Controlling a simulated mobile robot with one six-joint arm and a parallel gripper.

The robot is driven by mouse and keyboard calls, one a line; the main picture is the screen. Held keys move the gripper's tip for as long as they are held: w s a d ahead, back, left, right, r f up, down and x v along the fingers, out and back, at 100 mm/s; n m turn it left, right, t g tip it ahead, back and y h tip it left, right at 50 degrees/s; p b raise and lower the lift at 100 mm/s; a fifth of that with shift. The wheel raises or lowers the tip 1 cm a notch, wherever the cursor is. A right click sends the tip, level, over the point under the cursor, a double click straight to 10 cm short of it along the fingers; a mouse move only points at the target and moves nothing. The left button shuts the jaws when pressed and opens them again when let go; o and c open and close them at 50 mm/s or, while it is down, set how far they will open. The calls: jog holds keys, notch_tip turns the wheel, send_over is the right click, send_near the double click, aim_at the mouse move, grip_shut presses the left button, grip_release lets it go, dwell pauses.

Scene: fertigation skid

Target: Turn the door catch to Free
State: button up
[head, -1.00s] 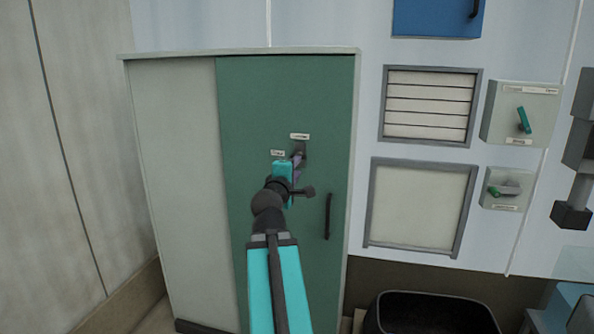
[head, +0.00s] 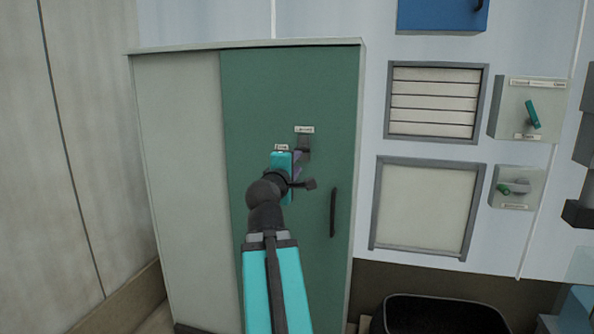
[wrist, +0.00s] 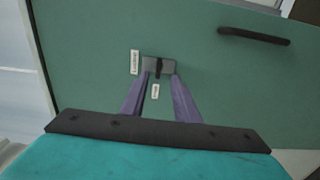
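The door catch (wrist: 159,69) is a small black lever on a dark plate (wrist: 148,65), on the green cabinet door (head: 250,90). In the wrist view one label (wrist: 134,62) stands left of the plate and another (wrist: 155,91) just below it. The black lever lies in line with the lower label; the lettering is too small to read surely. My gripper (wrist: 160,76) is open, its purple fingers on either side of the lever, with gaps visible. In the head view my gripper (head: 296,161) partly hides the catch and shows left of and below its plate.
A black door handle (head: 333,212) is right of and below the catch. To the right are a louvred vent (head: 432,101), a framed panel (head: 424,207) and two switch boxes with green levers. A black bin (head: 440,315) stands on the floor.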

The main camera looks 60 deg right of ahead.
jog(key=shift+s+a+f+b, duration=0.1)
jog(key=shift+s+a+b, duration=0.05)
jog(key=shift+a+b, duration=0.55)
